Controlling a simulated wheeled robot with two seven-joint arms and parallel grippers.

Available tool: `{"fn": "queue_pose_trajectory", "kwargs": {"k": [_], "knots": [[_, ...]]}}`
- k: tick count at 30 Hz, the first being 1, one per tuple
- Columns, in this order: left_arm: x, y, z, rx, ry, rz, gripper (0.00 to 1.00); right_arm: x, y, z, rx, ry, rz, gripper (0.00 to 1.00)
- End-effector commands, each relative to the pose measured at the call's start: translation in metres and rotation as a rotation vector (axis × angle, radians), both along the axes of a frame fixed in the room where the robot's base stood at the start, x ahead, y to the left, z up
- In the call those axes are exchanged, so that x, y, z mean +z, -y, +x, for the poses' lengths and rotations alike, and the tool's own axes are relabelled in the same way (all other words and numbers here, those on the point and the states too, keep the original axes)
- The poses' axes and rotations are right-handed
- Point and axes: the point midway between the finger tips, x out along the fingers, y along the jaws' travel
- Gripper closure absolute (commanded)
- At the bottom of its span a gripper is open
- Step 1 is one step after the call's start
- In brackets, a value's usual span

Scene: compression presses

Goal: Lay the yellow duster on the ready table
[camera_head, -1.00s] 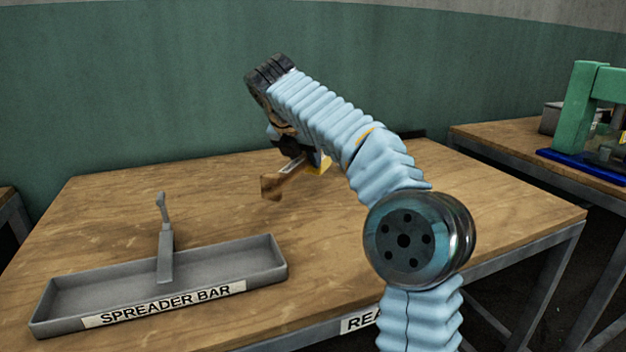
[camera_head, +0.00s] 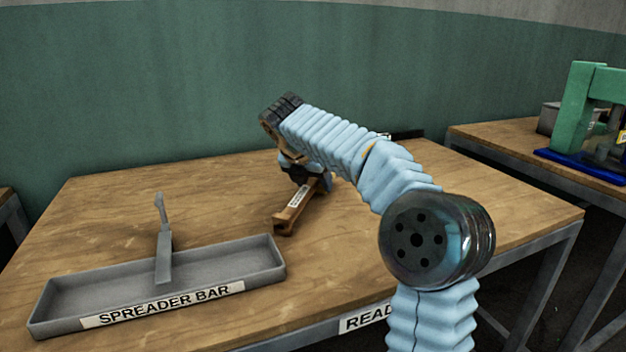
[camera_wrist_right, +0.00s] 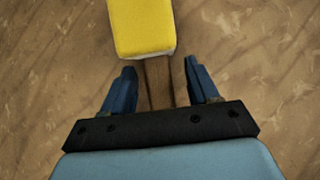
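The yellow duster's brown wooden handle (camera_head: 289,217), with a white label, lies low at the ready table (camera_head: 360,322), its near end pointing towards me. Its yellow head (camera_wrist_right: 142,28) shows at the top of the right wrist view, and is hidden behind my arm in the head view. My right gripper (camera_wrist_right: 162,82) is over the handle, one blue finger on each side. The fingers stand apart, with a gap at the left of the handle, so the gripper looks open. My left gripper is in neither view.
A green press (camera_head: 575,110) stands on another table at the right. The table's back left is bare.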

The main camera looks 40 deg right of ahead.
Motion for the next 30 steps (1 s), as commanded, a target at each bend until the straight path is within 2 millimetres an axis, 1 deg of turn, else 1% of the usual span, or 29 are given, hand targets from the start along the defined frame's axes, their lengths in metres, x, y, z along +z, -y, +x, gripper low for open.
{"fn": "queue_pose_trajectory", "kwargs": {"k": [5,8,11,18,22,25,30], "knots": [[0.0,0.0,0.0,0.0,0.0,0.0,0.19,0.001,0.0,0.0,0.001,0.001,-0.001,0.41],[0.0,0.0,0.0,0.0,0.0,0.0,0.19,0.005,-0.003,-0.001,0.001,0.002,-0.001,0.41],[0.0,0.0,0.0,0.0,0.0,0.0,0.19,0.016,-0.009,-0.004,0.002,0.005,-0.002,0.41],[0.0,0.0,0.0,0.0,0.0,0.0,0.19,0.06,-0.038,-0.018,0.004,0.006,-0.001,0.41],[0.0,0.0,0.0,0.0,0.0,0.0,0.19,0.08,-0.051,-0.025,0.004,0.005,-0.001,0.41],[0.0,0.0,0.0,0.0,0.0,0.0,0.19,0.091,-0.058,-0.029,0.002,0.004,-0.001,0.41],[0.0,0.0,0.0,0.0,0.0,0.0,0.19,0.098,-0.063,-0.032,0.001,0.001,-0.001,0.41]]}}
